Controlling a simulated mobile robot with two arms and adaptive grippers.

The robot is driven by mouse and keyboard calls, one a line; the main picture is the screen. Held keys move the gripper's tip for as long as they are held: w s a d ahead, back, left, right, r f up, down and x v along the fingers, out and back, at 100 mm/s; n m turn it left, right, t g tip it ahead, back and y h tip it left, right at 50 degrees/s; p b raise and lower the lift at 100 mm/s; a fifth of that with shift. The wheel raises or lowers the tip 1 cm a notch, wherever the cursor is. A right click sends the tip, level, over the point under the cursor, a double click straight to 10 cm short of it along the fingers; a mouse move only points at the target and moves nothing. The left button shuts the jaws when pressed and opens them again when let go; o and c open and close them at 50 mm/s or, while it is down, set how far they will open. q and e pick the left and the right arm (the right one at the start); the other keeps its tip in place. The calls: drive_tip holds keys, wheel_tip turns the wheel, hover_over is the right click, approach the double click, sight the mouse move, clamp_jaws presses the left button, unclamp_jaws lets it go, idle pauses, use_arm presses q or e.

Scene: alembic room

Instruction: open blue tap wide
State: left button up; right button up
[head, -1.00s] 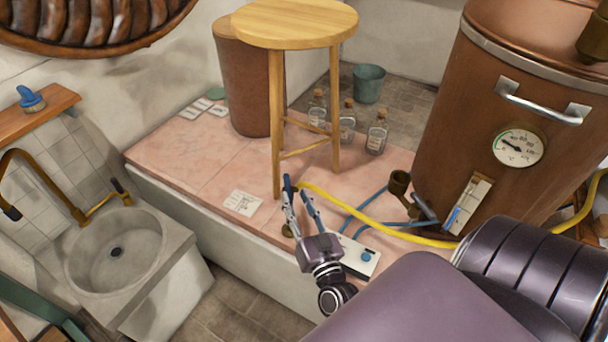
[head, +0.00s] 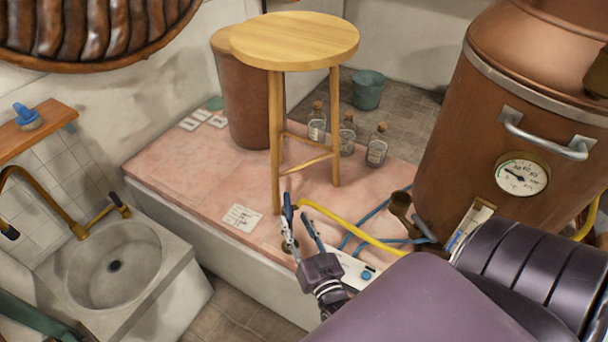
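My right gripper (head: 297,215) reaches over the front edge of the pink tiled ledge, with its two fingers apart. A dark blue piece (head: 287,207) shows at the tip of its left finger; I cannot tell whether it is the blue tap's handle or part of the finger. A small brass fitting (head: 289,246) sits low beside that finger, partly hidden. A yellow hose (head: 345,222) ends close to the fingertips. My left gripper is out of view.
A wooden stool (head: 293,42) stands on the pink ledge (head: 190,170) behind the gripper. Several corked bottles and a copper vessel (head: 475,130) with a gauge are to the right. A white box with a blue button (head: 366,275) lies beside the gripper. Blue tubes run behind it.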

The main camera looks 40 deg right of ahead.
sight(289, 203)
drive_tip(key=x, duration=0.7)
drive_tip(key=shift+w+d+r, duration=0.1)
drive_tip(key=shift+d, duration=0.1)
drive_tip(key=shift+n+y, duration=0.3)
drive_tip(key=shift+y, duration=0.1)
drive_tip(key=shift+s+n+t+y+b, duration=0.35)
drive_tip(key=shift+n+y+b, duration=0.25)
drive_tip(key=shift+y, duration=0.4)
drive_tip(key=shift+n+y+b, duration=1)
drive_tip(key=shift+n+y, duration=0.1)
drive_tip(key=shift+y, duration=0.6)
drive_tip(key=n+y+b, duration=0.1)
drive_tip(key=y+b, duration=0.1)
drive_tip(key=n+g+y+b, duration=0.1)
drive_tip(key=n+y+b, duration=0.1)
drive_tip(key=b, duration=0.1)
drive_tip(key=shift+w+d+f+y, duration=0.1)
drive_tip(key=shift+d+f+y, duration=0.15)
drive_tip(key=shift+y, duration=0.15)
drive_tip(key=shift+n+g+y, duration=0.25)
drive_tip(key=shift+n+y, duration=0.05)
drive_tip(key=v, duration=0.8)
drive_tip(key=s+a+f+m+g+h, duration=0.1)
drive_tip(key=a+f+g+h, duration=0.4)
drive_tip(key=f, duration=0.7)
drive_tip(key=shift+s+a+p, duration=0.4)
drive_tip(key=shift+s+a, duration=0.1)
drive_tip(key=shift+s, duration=0.25)
